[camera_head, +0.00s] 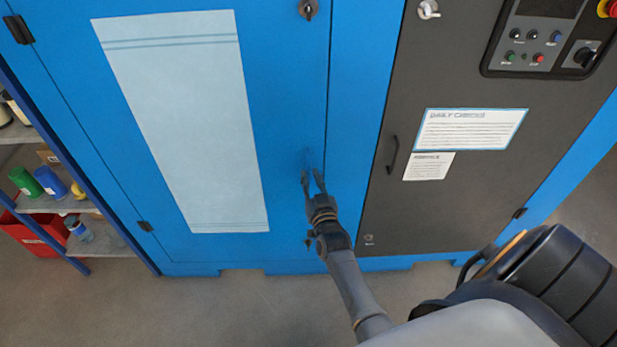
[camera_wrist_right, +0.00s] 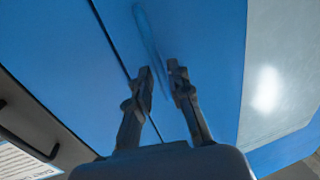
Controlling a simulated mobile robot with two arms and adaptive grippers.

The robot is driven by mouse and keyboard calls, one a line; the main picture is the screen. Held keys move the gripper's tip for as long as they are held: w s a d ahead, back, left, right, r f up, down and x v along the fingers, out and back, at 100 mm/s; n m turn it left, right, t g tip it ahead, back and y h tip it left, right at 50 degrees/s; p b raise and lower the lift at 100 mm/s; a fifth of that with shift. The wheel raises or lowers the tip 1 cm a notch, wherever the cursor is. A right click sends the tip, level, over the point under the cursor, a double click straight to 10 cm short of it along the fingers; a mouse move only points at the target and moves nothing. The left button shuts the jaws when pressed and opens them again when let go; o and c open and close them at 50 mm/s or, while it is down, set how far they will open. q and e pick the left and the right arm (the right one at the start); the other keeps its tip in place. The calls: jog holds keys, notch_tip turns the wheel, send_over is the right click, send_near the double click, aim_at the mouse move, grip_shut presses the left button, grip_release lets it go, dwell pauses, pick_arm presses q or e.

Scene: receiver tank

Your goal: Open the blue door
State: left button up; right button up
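The blue door (camera_head: 285,120) is a tall panel with a pale window strip (camera_head: 185,120), and it looks shut along its dark right seam. A slim blue handle (camera_wrist_right: 148,38) shows on it in the wrist view, its lower end running in line with the gap between my fingertips. In the head view the handle is faint and partly hidden by the gripper. My right gripper (camera_head: 313,180) is at the door's right side by the handle. In the wrist view its fingers (camera_wrist_right: 161,72) are apart. Whether they touch the handle I cannot tell. My left gripper is out of view.
A dark grey door (camera_head: 385,220) with its own handle (camera_head: 392,155) and a control panel (camera_head: 540,45) is on the right. A shelf (camera_head: 50,203) with containers and a red bin (camera_head: 32,233) is at the left. The floor (camera_head: 240,300) in front is clear.

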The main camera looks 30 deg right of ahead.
aim_at(309, 173)
jog(key=shift+b+x, duration=0.6)
jog(key=shift+x, duration=0.95)
grip_shut()
